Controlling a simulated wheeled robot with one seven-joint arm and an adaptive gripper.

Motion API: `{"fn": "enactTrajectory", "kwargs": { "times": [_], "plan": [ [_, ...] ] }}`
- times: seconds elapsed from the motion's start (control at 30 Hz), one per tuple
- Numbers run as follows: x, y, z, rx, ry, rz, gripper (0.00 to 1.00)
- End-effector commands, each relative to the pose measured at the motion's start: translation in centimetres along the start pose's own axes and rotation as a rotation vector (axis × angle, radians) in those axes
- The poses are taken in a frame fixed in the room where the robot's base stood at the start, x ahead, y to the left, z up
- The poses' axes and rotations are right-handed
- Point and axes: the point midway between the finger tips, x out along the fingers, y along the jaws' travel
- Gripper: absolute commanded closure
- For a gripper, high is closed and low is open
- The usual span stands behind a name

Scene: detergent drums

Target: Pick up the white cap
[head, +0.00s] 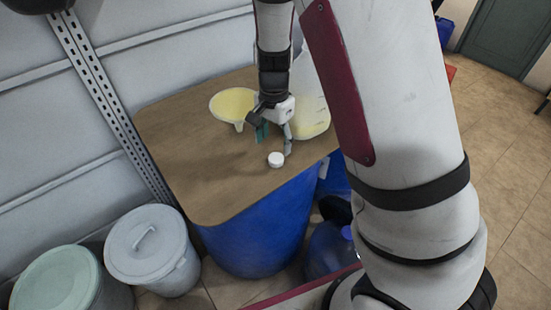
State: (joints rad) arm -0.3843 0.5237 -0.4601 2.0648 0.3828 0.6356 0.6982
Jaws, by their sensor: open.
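The white cap (275,160) is a small round piece lying on the brown wooden board (185,190), in the right half of the board. My gripper (274,143) points down above the board, just behind the cap in the head view. Its fingers are spread apart, with a greenish fingertip on the left and a grey finger on the right close to the cap. The gripper holds nothing that I can see. I cannot tell how high the fingertips are above the board.
A pale yellow funnel (232,103) and a whitish container with yellow contents (316,118) stand close behind my gripper. A blue drum (262,235) supports the board. Lidded bins (148,245) stand on the floor at left. The board's front left is clear.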

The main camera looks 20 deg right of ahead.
Motion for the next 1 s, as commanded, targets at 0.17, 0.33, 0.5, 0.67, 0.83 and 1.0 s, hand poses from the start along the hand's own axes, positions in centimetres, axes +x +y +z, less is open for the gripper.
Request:
{"fn": "enactTrajectory", "kwargs": {
  "times": [0.17,0.33,0.5,0.67,0.83,1.0],
  "plan": [
    [1.1,0.0,-0.1,0.0,0.0,0.0,0.39],
    [3.2,0.3,-0.4,0.001,-0.001,0.003,0.39],
    [5.4,0.3,-0.5,0.0,-0.001,0.001,0.39],
    [6.0,0.3,-0.5,0.0,0.0,-0.001,0.39],
    [6.0,0.2,-0.5,0.0,0.0,-0.001,0.39],
    [6.0,0.2,-0.5,-0.001,0.0,-0.001,0.69]
  ]
}}
